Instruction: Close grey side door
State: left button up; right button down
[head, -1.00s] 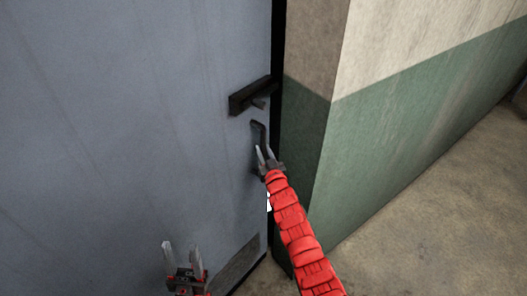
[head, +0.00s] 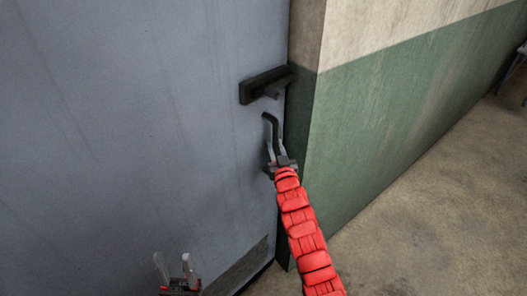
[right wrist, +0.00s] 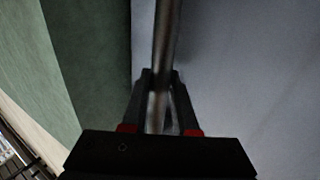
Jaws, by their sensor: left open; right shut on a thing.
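The grey side door (head: 150,120) fills the left of the head view, and its right edge meets the wall corner with little or no dark gap showing. A dark curved handle (head: 270,122) stands out from the door near that edge. My right gripper (head: 275,150), on the red arm, is shut on the handle; in the right wrist view the handle bar (right wrist: 164,50) runs between its fingers (right wrist: 160,95). My left gripper (head: 175,268) is open and empty, low in front of the door.
A black box-like fitting (head: 265,86) sits on the door above the handle, reaching its edge. A green and cream wall (head: 400,110) stands to the right. The concrete floor (head: 410,230) at lower right is clear.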

jog(key=s+d+m+h+b, duration=0.1)
jog(key=s+d+b, duration=0.3)
jog(key=s, duration=0.4)
jog(key=shift+d+f+h, duration=0.25)
jog(key=shift+d+h, duration=0.2)
jog(key=shift+h, duration=0.25)
jog(key=c, duration=1.1)
grip_release()
jog(key=o, duration=0.4)
jog(key=shift+s+d+r+m, duration=0.25)
jog(key=shift+s+d+m, duration=0.05)
jog(key=shift+d, duration=0.05)
jog(key=shift+w, duration=0.1)
jog(key=shift+a, duration=0.15)
jog(key=shift+f, duration=0.1)
